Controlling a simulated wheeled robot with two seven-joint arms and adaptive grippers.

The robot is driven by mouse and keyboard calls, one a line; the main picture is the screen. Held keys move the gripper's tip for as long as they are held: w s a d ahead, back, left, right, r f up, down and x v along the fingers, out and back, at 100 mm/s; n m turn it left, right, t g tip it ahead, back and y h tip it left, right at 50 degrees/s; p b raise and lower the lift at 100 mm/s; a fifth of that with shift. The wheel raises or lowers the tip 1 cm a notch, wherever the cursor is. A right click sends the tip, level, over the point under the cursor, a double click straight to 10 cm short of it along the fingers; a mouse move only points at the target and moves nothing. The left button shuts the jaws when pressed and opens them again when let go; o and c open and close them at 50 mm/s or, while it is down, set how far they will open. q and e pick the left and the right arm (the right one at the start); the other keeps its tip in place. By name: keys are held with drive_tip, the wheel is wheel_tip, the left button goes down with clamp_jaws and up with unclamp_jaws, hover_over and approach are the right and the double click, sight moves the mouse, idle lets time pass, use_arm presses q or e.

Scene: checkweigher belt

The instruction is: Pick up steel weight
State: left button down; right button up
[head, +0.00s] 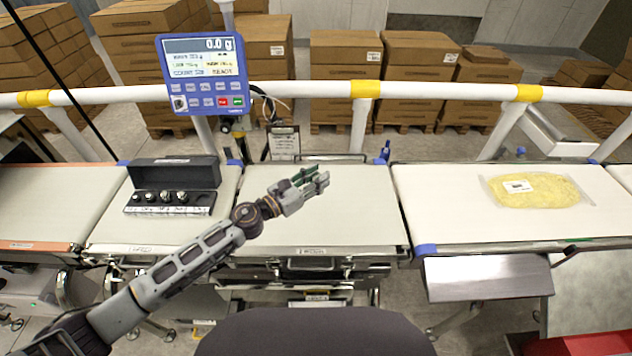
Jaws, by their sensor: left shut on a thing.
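An open black case (175,172) stands on the left belt section, its lid up at the back. Several small steel weights (165,196) stand in a row in its front part, above a strip of white labels. My left gripper (318,183) is to the right of the case, above the middle belt section. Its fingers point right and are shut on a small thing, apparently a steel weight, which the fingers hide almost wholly. My right gripper is not in view.
A blue scale display (203,74) reads 0.0 g behind the belt. A white guard rail (300,93) runs across the back. A bag of yellow food (535,191) lies on the right belt (450,215). The middle belt (350,225) is otherwise clear. Cartons stand behind.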

use_arm(q)
drive_tip(key=shift+r, duration=0.4)
drive_tip(key=shift+f, duration=0.15)
idle(0.5)
drive_tip(key=shift+s+f, duration=0.15)
drive_tip(key=shift+f, duration=0.2)
drive_tip(key=shift+s+d+f+b, duration=0.3)
drive_tip(key=shift+f+b, duration=0.05)
drive_tip(key=shift+f, duration=0.1)
drive_tip(key=shift+s+d+f, duration=0.15)
drive_tip(key=shift+d, duration=0.1)
drive_tip(key=shift+d+b, duration=0.2)
drive_tip(key=shift+b, duration=0.15)
drive_tip(key=shift+d, duration=0.1)
